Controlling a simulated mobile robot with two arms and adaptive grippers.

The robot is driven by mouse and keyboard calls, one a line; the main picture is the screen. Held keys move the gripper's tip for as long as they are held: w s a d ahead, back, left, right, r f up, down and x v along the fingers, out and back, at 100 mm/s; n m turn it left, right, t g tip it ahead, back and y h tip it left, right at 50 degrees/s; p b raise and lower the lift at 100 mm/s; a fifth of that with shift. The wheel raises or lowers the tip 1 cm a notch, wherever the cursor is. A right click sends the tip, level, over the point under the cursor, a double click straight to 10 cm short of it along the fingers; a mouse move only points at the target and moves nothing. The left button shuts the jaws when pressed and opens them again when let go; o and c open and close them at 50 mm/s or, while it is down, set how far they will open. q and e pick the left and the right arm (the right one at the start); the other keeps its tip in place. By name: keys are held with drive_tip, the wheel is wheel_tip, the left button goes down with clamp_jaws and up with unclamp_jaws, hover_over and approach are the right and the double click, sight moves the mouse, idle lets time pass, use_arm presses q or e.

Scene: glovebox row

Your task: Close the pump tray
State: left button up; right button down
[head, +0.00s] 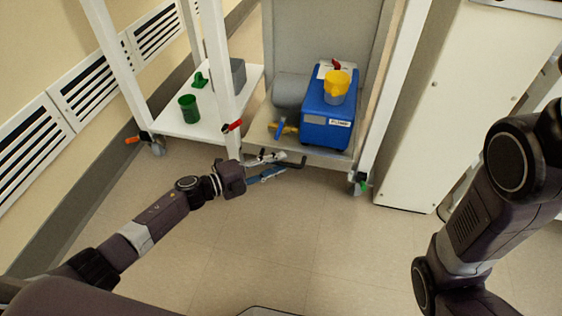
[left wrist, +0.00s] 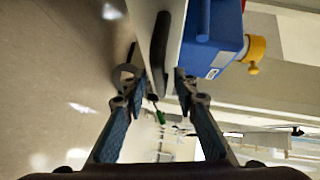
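The pump tray (head: 262,128) is a light grey shelf low in a white-framed cart, carrying a blue pump (head: 326,121) with a yellow cup on top. A dark bar handle (head: 292,162) sits on the tray's front edge. In the left wrist view the handle (left wrist: 159,50) runs along the tray front (left wrist: 175,22), with the blue pump (left wrist: 220,36) behind. My left gripper (head: 268,165) is at the front edge, by the handle's left part. Its fingers (left wrist: 157,85) are spread, with the handle lying between them; contact is unclear. My right gripper is out of view.
A white lower shelf (head: 178,122) to the left holds a green cup (head: 188,108) and a grey box (head: 236,74). White cart posts and castors stand beside the tray. A white cabinet (head: 447,110) is at right. The floor (head: 270,225) in front is clear.

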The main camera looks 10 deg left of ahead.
use_arm(q)
drive_tip(key=v, duration=1)
drive_tip(key=shift+s+r, duration=0.1)
drive_tip(key=shift+r, duration=0.05)
